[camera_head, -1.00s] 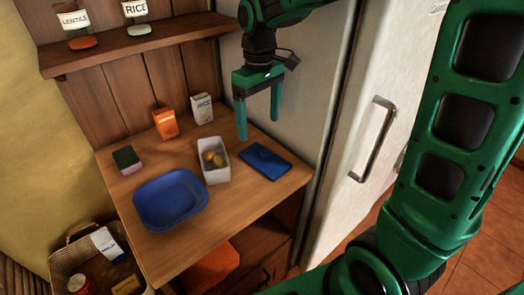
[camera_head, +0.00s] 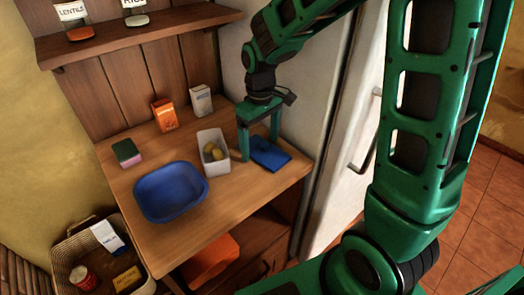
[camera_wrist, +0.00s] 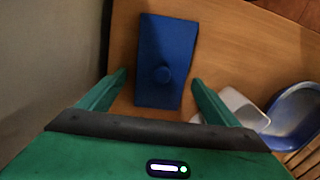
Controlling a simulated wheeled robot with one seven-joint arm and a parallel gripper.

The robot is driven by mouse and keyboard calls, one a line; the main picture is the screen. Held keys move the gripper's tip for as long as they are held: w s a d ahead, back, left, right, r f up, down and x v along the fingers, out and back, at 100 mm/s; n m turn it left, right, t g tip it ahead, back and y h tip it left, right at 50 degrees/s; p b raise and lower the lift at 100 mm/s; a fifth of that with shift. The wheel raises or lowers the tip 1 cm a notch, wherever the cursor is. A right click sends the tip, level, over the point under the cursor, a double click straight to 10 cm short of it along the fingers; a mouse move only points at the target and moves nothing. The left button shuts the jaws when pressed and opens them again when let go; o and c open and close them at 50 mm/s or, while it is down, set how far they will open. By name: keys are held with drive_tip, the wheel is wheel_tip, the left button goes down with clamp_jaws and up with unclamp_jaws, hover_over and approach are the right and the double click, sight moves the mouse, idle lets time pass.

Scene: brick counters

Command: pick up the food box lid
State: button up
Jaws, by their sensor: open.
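The food box lid (camera_head: 272,154) is a flat blue rectangle lying on the wooden counter, right of the white food box. The white open food box (camera_head: 213,158) holds yellowish items.
A blue basin (camera_head: 170,192) stands left of the box. A sponge (camera_head: 126,152), an orange carton (camera_head: 164,115) and a white carton (camera_head: 201,101) stand farther back. The fridge (camera_head: 338,130) rises close on the right. A shelf (camera_head: 150,33) with jars hangs above.

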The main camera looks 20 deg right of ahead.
drive_tip(key=c, duration=1.1)
drive_tip(key=shift+r, duration=0.1)
